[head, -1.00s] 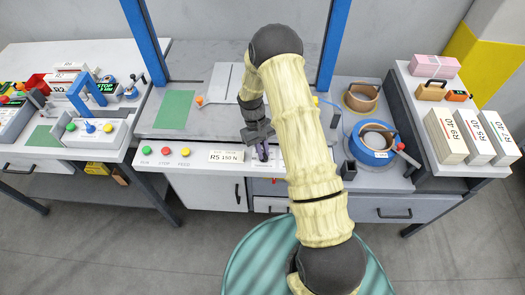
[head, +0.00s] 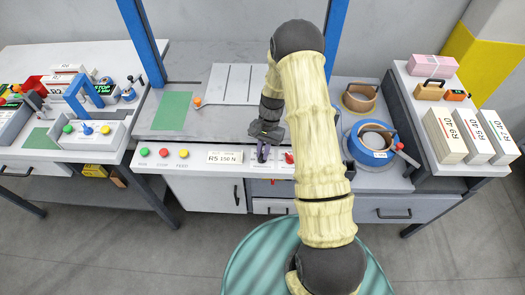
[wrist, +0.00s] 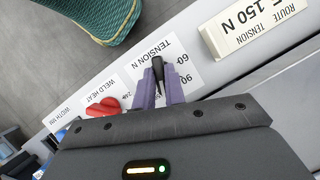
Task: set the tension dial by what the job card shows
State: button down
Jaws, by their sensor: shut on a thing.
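The job card (head: 226,157) lies on the front panel and reads R5 150 N. Part of it shows upside down in the wrist view (wrist: 242,27), with 150 N readable. The tension dial's black pointer (wrist: 157,69) stands between my gripper's purple fingers in the wrist view, beside the white TENSION N label (wrist: 178,62). My gripper (head: 263,153) is shut on the dial, pointing down at the panel right of the card.
The red weld heat knob (wrist: 102,108) sits close beside the dial; it also shows in the head view (head: 289,158). Green, red and yellow buttons (head: 163,152) line the panel's left. A blue roll (head: 372,143) lies to the right.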

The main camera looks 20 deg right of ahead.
jog(key=shift+d+r+m+t+y, duration=0.1)
jog(key=shift+m+t+y, duration=0.25)
jog(key=shift+m, duration=0.75)
jog(key=shift+d+m+t+y, duration=0.1)
jog(key=shift+m+t+y, duration=0.25)
jog(key=shift+m, duration=0.75)
jog(key=shift+a, duration=0.1)
jog(key=c, duration=1.5)
grip_release()
jog(key=shift+o, duration=0.2)
jog(key=b+v, duration=0.2)
jog(key=v, duration=1.5)
jog(key=shift+r, duration=0.2)
jog(key=shift+s+a, duration=0.1)
